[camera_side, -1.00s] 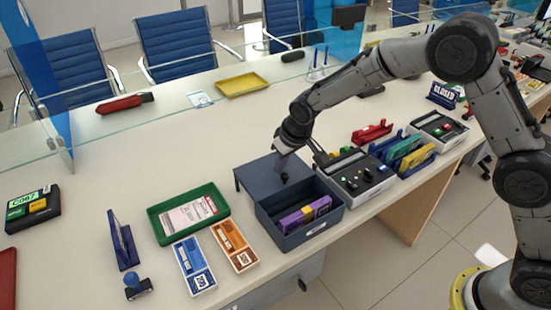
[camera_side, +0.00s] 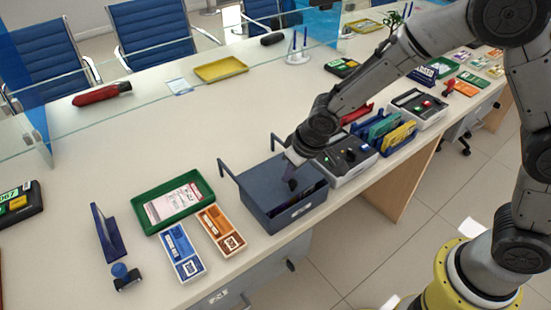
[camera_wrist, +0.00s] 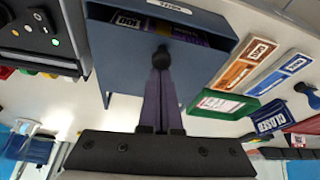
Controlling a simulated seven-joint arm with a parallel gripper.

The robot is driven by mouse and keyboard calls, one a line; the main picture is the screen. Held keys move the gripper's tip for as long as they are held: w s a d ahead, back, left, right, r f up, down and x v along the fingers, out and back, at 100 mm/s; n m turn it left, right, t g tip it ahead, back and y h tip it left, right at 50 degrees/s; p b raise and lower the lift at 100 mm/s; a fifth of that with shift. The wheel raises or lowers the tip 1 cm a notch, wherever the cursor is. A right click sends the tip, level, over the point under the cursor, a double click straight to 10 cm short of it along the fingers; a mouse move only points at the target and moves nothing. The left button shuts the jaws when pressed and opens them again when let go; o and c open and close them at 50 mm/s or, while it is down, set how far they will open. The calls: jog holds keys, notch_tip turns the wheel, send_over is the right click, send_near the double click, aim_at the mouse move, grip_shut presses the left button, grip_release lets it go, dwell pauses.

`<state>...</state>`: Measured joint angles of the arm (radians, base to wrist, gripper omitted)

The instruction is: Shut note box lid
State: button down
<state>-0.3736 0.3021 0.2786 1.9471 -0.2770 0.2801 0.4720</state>
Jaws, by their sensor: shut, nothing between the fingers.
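The note box (camera_side: 290,218) is a dark blue-grey box with a flat sliding lid (camera_side: 255,178). The lid covers the back and most of the box. A dark gap remains along the front, and the wrist view shows purple notes (camera_wrist: 188,36) through it. Two rails stick out behind the box. A black knob (camera_wrist: 161,57) stands near the lid's front edge. My gripper (camera_wrist: 161,72) is shut and empty, with its fingertips right at the knob, on its back side. In the side view my gripper (camera_side: 291,170) reaches down over the lid; whether it touches the knob is unclear.
A black-and-white button console (camera_side: 350,160) stands close to the right of the box. Orange (camera_side: 222,230) and blue (camera_side: 183,252) trays and a green tray (camera_side: 150,220) lie to the left. The counter behind the box is clear.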

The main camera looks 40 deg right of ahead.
jog(key=shift+s, duration=1.15)
jog(key=shift+f, duration=0.1)
